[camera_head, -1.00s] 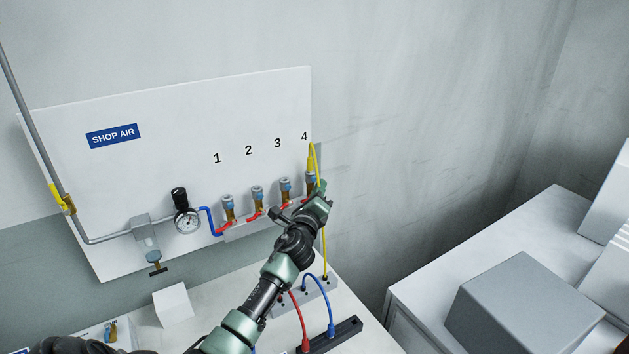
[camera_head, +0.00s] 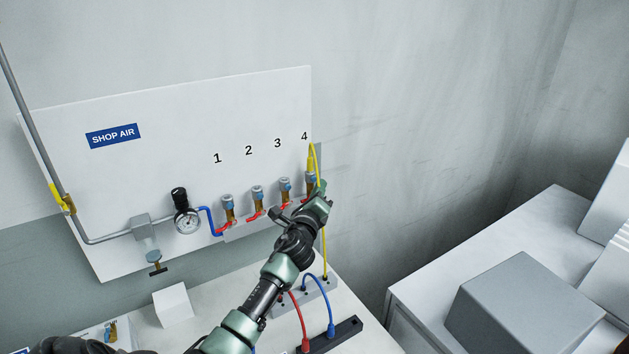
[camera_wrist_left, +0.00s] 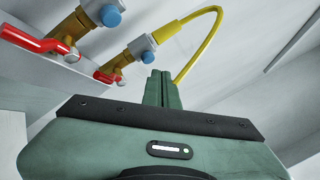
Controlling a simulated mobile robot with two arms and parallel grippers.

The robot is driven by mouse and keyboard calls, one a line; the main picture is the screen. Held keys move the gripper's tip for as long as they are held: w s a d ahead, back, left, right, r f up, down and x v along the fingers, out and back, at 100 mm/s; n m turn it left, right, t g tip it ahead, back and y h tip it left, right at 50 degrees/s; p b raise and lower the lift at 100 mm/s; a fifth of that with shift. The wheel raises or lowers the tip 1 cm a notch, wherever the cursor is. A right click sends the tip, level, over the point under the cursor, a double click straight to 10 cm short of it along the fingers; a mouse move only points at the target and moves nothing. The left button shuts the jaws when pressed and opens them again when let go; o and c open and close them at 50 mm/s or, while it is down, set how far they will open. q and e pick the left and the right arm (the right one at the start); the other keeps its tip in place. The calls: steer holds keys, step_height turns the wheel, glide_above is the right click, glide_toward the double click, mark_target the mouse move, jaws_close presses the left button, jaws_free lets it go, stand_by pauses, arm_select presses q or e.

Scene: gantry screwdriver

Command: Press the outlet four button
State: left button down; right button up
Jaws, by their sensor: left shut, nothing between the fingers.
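Outlet four is at the right end of the white SHOP AIR panel (camera_head: 150,180), under the printed number 4 (camera_head: 304,136). A yellow hose (camera_head: 317,158) is plugged into its fitting (camera_head: 310,180). In the left wrist view the fitting has a blue button (camera_wrist_left: 148,57) on its grey collar, and the yellow hose (camera_wrist_left: 210,40) curves away from it. My left gripper (camera_head: 325,193) is at outlet four. In the wrist view my shut, empty fingers (camera_wrist_left: 162,82) are just below the blue button; contact cannot be told. My right gripper is not in view.
Outlets one to three (camera_head: 257,193) with red valve levers (camera_head: 224,229) line the panel to the left. A gauge (camera_head: 187,221) sits further left. A grey box (camera_head: 530,305) stands at right.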

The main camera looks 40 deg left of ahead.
arm_select(q)
steer(key=shift+a, duration=0.1)
stand_by(0.3)
steer(key=shift+w+a, duration=0.2)
steer(key=shift+a, duration=0.1)
steer(key=shift+w+a, duration=0.15)
steer(key=shift+a, duration=0.25)
stand_by(0.9)
steer(key=shift+s+d, duration=0.35)
steer(key=shift+d, duration=0.4)
steer(key=shift+d, duration=0.1)
steer(key=shift+s+d+p, duration=0.1)
steer(key=shift+s+d, duration=0.2)
steer(key=shift+d, duration=0.45)
steer(key=shift+s+d+p, duration=0.1)
steer(key=shift+s+d, duration=0.25)
steer(key=shift+d, duration=0.35)
steer(key=shift+s+d+p, duration=0.1)
steer(key=shift+s+d, duration=0.2)
steer(key=shift+d, duration=0.45)
